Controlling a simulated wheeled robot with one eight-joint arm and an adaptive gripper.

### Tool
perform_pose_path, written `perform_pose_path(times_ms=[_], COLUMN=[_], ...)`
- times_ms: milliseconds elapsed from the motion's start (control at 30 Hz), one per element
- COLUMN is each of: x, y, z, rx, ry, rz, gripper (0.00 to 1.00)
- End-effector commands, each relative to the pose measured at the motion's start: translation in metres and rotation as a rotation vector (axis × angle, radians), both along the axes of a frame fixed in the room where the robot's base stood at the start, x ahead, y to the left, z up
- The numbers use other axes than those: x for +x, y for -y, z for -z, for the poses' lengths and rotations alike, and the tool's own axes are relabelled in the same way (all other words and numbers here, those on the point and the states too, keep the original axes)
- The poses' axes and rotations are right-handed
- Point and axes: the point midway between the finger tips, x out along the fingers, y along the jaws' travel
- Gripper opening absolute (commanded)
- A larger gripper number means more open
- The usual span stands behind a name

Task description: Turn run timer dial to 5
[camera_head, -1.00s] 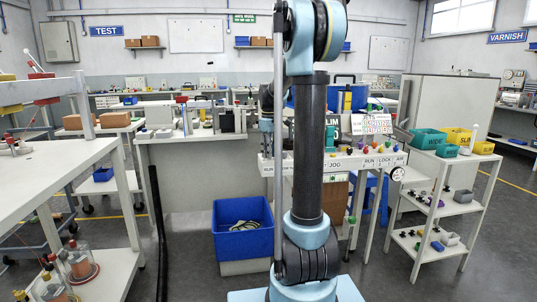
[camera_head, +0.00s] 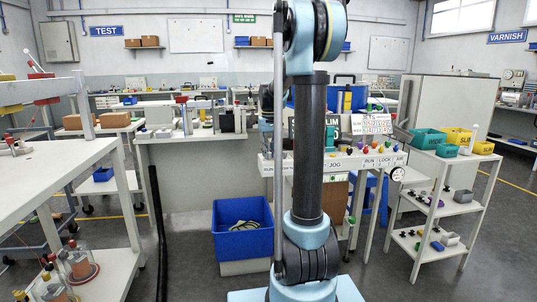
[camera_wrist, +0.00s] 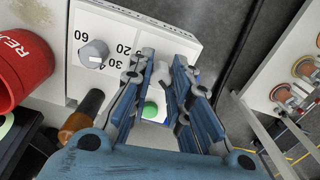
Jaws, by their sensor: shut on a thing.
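In the wrist view a white panel (camera_wrist: 178,42) carries printed numbers; 60, 30 and 20 are readable and others are partly covered. My gripper (camera_wrist: 160,76) is over this panel, its blue fingers closed on a small pale knob, seemingly the run timer dial (camera_wrist: 161,70). The fingers hide most of it, so its pointer setting cannot be read. A separate grey knob (camera_wrist: 94,53) with a white mark sits left of my gripper. A green button (camera_wrist: 150,110) shows between the fingers. In the head view my arm hides the gripper and the dial.
A red cylinder (camera_wrist: 24,62) with white lettering stands left of the panel in the wrist view. A dark cylinder with an orange-brown end (camera_wrist: 78,122) is near my gripper's left side. In the head view a blue bin (camera_head: 243,240) and a shelf cart (camera_head: 440,205) flank my arm.

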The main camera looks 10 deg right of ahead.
Motion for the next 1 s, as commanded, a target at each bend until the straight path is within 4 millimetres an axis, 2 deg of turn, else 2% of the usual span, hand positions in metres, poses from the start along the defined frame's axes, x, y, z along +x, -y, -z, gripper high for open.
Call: perform_pose_path(times_ms=[567, 600, 667, 1000], x=[0.0031, 0.0031, 0.0027, 0.0011], y=[0.0000, 0.0000, 0.0001, 0.0000], z=[-0.0013, -0.0012, -0.0011, -0.0010], rx=[0.000, 0.000, 0.000, 0.000], ry=[0.006, 0.006, 0.005, 0.002], rz=[0.033, 0.033, 0.033, 0.033], gripper=[0.00, 0.25, 0.38, 0.39])
